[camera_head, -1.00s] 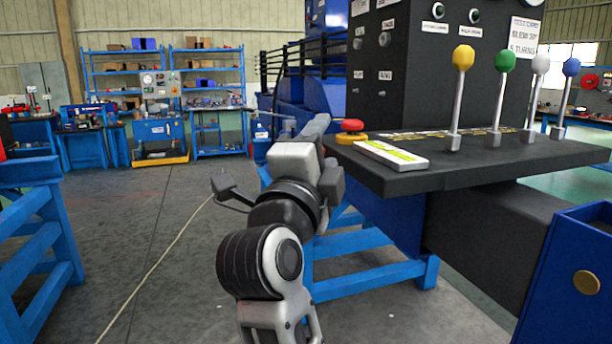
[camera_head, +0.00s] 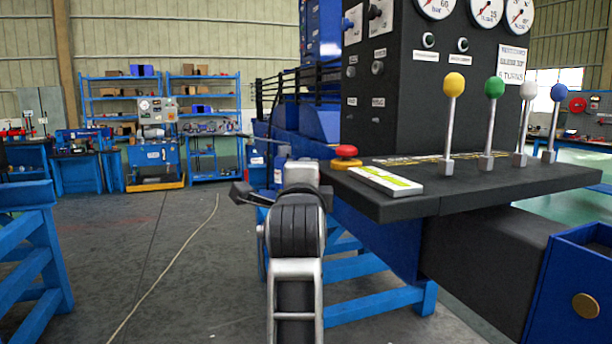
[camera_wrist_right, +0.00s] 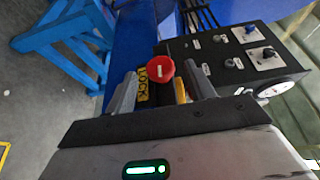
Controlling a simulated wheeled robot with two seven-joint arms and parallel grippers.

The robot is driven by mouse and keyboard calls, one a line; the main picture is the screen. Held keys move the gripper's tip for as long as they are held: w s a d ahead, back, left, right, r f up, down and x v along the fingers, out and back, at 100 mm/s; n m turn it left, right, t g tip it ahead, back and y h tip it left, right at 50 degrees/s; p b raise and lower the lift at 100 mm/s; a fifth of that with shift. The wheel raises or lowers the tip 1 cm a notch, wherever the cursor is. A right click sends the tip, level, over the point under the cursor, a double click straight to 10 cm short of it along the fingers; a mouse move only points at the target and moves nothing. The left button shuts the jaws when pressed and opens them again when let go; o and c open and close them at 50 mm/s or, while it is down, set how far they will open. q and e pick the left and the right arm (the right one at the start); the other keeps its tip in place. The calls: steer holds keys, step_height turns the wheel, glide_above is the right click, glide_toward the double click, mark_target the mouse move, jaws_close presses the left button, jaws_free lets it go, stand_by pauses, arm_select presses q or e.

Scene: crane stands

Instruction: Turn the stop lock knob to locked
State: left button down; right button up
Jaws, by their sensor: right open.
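In the right wrist view, the red knob (camera_wrist_right: 160,70) appears between the tips of my right gripper (camera_wrist_right: 158,78), whose two grey fingers are spread apart. No finger clearly touches the knob; the exact depth gap cannot be told. A yellow label reading LOCK (camera_wrist_right: 143,84) shows beside the knob, between the fingers. In the head view my right arm stands left of the knob and its fingers are hidden behind the arm. My left gripper is not in view.
Right of the knob on the shelf (camera_head: 480,190) lie a white-and-green label plate (camera_head: 386,181) and several ball-topped levers, including a yellow one (camera_head: 454,85). The upright panel (camera_head: 400,100) with gauges and switches rises behind. Blue rails (camera_head: 40,260) stand at the left; open floor lies between.

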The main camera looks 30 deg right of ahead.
steer(key=x, duration=0.3)
steer(key=shift+w, duration=0.1)
steer(key=shift+w+d, duration=0.15)
steer(key=shift+w, duration=0.05)
steer(key=c, duration=0.9)
steer(key=shift+c, duration=0.2)
